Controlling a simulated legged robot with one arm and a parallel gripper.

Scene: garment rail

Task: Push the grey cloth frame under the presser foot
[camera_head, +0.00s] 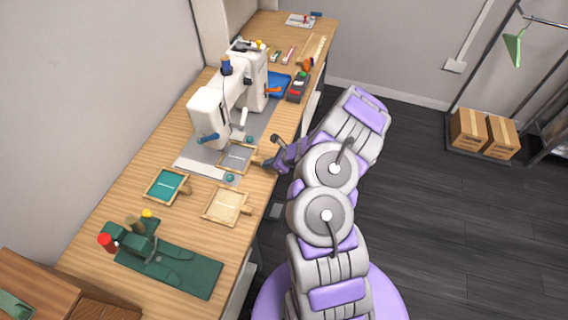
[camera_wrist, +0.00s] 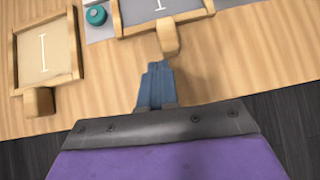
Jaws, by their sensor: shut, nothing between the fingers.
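The grey cloth frame (camera_head: 238,157) is a wooden frame with grey cloth and a short wooden handle. It lies flat in front of the white sewing machine (camera_head: 222,110), by the grey machine plate. Its exact position under the presser foot cannot be told, as the foot is hard to make out. In the wrist view the grey cloth frame (camera_wrist: 163,12) shows at the top, with its handle (camera_wrist: 168,38) pointing toward my gripper. My gripper (camera_wrist: 158,72) is shut and empty, its tips just short of the handle. In the head view my gripper (camera_head: 270,162) is beside the handle.
A cream cloth frame (camera_head: 226,206) and a teal cloth frame (camera_head: 168,186) lie nearer on the wooden table. A teal round knob (camera_wrist: 96,15) sits between the cream and grey frames. A green machine model (camera_head: 165,262) stands at the near end. Tools and a blue tray (camera_head: 279,84) lie beyond the sewing machine.

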